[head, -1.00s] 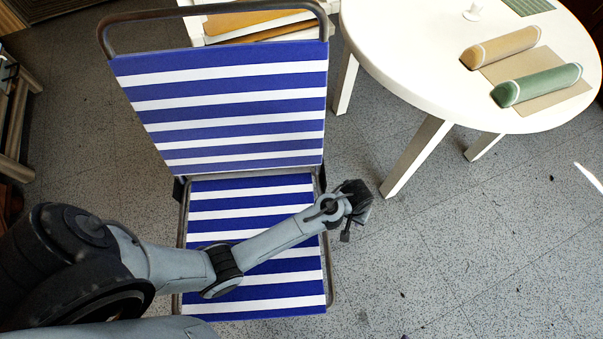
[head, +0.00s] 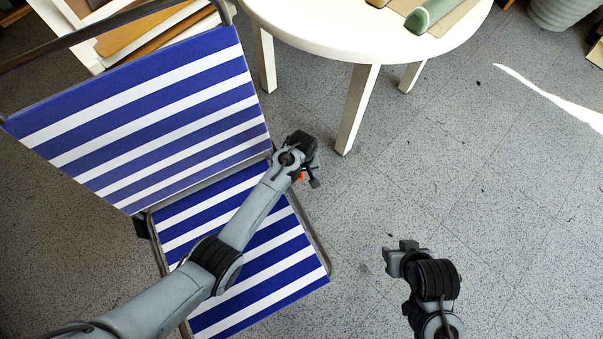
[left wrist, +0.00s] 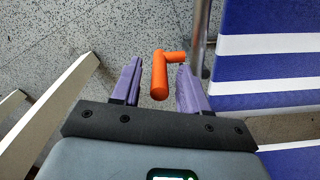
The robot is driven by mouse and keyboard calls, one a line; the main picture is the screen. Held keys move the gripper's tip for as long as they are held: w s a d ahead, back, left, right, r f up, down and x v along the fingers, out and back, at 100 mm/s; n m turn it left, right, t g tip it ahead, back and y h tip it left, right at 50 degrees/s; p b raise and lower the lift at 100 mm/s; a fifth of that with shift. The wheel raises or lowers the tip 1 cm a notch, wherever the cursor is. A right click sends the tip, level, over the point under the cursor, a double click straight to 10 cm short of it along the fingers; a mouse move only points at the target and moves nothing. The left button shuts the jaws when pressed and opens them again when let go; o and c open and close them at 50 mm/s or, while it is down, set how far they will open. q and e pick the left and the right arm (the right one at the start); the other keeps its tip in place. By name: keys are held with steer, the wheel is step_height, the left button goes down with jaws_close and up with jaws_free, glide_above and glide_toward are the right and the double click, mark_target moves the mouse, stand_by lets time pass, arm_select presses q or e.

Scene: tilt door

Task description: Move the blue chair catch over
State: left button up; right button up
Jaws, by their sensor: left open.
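The blue-and-white striped chair (head: 150,115) stands on the left in the head view, its frame and seat side facing my left gripper. An orange catch (left wrist: 159,78), an L-shaped handle, sits beside the chair's metal tube in the left wrist view. A bit of it shows in the head view (head: 301,177). My left gripper (left wrist: 159,64) is open, with its two purple fingers on either side of the catch; I cannot tell whether they touch it. In the head view my left gripper (head: 312,172) is at the chair's right side. My right gripper (head: 396,254) is over the floor, its finger state unclear.
A round white table (head: 350,30) with a green roll (head: 432,14) stands behind the chair to the right. Its leg (head: 357,110) is near my left gripper. The grey floor (head: 480,170) on the right is open.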

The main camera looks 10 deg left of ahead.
mark_target(302, 175)
arm_select(q)
steer(key=shift+f+b, duration=0.8)
steer(key=shift+f, duration=0.85)
jaws_close()
